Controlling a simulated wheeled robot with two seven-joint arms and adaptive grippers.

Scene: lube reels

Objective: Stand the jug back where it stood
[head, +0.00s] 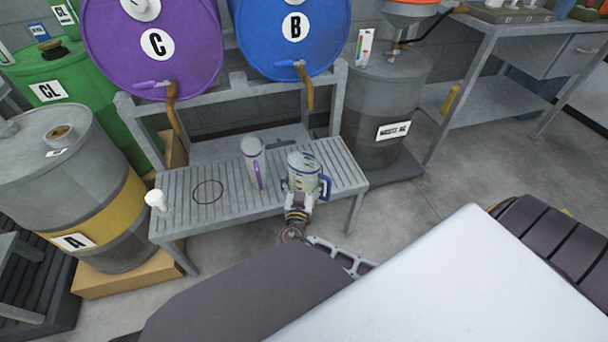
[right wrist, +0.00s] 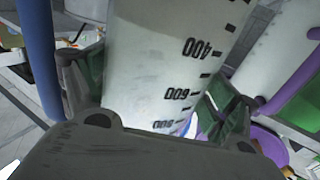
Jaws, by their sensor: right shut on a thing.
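The clear measuring jug (head: 303,168) with the blue handle is upright at the right end of the slatted bench (head: 222,216). My right gripper (head: 299,193) is shut on its body from the near side. In the right wrist view the jug's graduated wall (right wrist: 160,70) fills the space between the right gripper's fingers (right wrist: 158,105). I cannot tell whether its base touches the slats. A dark ring outline (head: 208,191) is on the bench to the left, empty. My left gripper is out of view.
A second jug (head: 253,160) with a purple handle stands between the ring and the held jug. A small white container (head: 156,200) is at the bench's left end. Purple drum C (head: 180,55) and blue drum B (head: 265,50) have taps overhanging the bench's back.

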